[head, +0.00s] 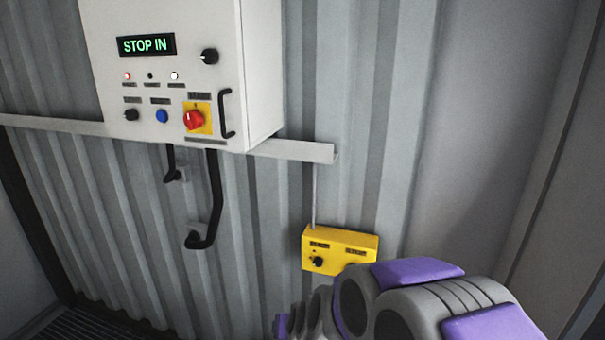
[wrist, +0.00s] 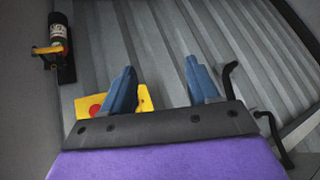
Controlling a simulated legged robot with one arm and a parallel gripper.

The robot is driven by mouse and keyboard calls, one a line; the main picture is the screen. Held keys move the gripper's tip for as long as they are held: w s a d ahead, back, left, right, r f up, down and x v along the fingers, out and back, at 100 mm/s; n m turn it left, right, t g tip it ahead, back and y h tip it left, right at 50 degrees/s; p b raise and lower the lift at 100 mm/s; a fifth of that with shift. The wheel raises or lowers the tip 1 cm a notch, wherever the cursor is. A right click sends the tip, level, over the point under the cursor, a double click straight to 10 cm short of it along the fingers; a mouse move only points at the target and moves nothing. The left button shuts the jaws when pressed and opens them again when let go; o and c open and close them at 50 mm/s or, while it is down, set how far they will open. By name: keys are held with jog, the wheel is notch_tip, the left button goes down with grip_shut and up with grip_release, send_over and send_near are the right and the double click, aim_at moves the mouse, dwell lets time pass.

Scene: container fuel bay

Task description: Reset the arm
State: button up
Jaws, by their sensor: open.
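My gripper (wrist: 162,88) shows in the wrist view with its two blue fingers apart and nothing between them. In the head view only my grey and purple arm shows at the lower right, and the gripper itself cannot be made out. The left finger overlaps a yellow box (wrist: 144,99) with a red button in the wrist view. The yellow box (head: 342,248) also shows on the wall in the head view, partly hidden by my arm. I cannot tell the distance between the finger and the box.
A white control cabinet (head: 188,60) with a "STOP IN" display, knobs and a red switch (head: 194,120) hangs at upper left. Black bent pipes (head: 215,200) hang below it. A rail (head: 50,124) crosses the wall. An extinguisher (wrist: 58,35) is mounted at left in the wrist view.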

jog(key=s+d+r+g+h+b, duration=0.1)
jog(key=s+d+g, duration=0.2)
jog(key=s, duration=0.8)
jog(key=s+d+r+g+h+b, duration=0.1)
jog(key=s+d+g+b, duration=0.1)
jog(key=s+d, duration=0.6)
jog(key=s+d+r+g+h+b, duration=0.1)
jog(key=s+d+g, duration=0.2)
jog(key=s, duration=1.1)
jog(key=d, duration=0.3)
jog(key=shift+s+m+g+b, duration=0.3)
jog(key=shift+s, duration=0.1)
jog(key=shift+o, duration=0.4)
jog(key=shift+a+r, duration=0.1)
jog(key=shift+r, duration=0.05)
